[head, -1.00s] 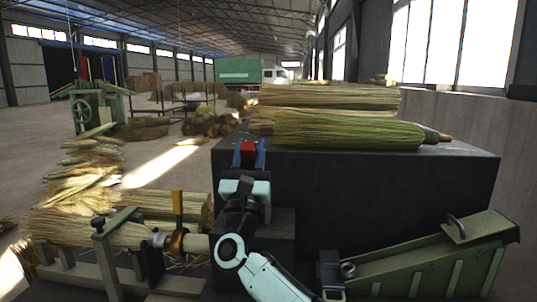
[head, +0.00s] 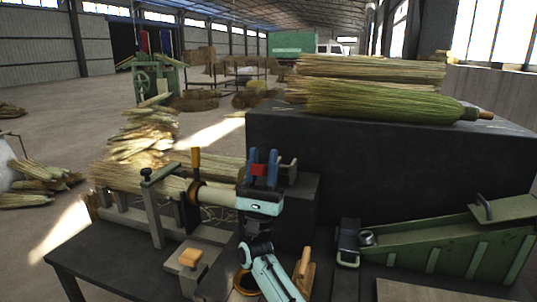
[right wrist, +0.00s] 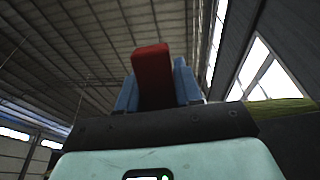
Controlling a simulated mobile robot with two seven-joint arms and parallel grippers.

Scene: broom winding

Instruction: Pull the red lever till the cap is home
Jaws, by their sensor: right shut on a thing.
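My right gripper (head: 263,160) has blue fingers shut around a red lever grip (head: 259,170). In the right wrist view the red lever (right wrist: 152,77) stands up between the blue fingers (right wrist: 155,90). The lever's lower part is hidden by the gripper. To its left a straw broom bundle (head: 125,174) lies in a green-grey fixture (head: 153,205). I cannot make out the cap clearly. My left gripper is not in view.
A dark block (head: 390,165) behind the gripper carries straw brooms (head: 385,100). A green sloped trough (head: 450,240) stands at right. A wooden-topped block (head: 190,258) and a wooden handle (head: 304,268) lie near my right arm. Open floor lies at left.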

